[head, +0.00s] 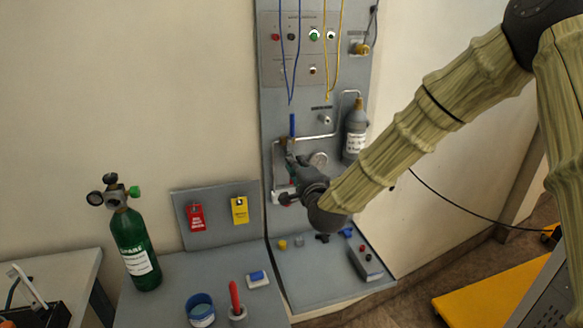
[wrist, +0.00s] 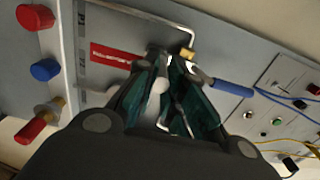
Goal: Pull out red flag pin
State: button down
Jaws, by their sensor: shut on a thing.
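The red flag (wrist: 112,56) with white lettering shows in the wrist view, lying along the grey panel, with its near end at my fingertips. My gripper (wrist: 166,64) is shut at the end of this flag, on what appears to be its pin. The fingers hide the pin itself, so I cannot tell how deep it sits. In the head view my gripper (head: 289,162) is at the upright panel, beside the silver pipe. My own wrist hides most of the flag there.
A blue handle (wrist: 232,88) and a brass fitting (wrist: 187,53) are close to my fingertips. A grey cylinder (head: 355,130) hangs to the right on the panel. A green cylinder (head: 135,248), red tag (head: 196,217) and yellow tag (head: 240,210) are to the left.

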jog(key=shift+s+d, duration=0.1)
jog(key=shift+s, duration=0.05)
jog(key=shift+v, duration=1.65)
jog(key=shift+s+b, duration=0.2)
jog(key=shift+b, duration=0.1)
jog(key=shift+v, duration=0.85)
jog(key=shift+d, duration=0.1)
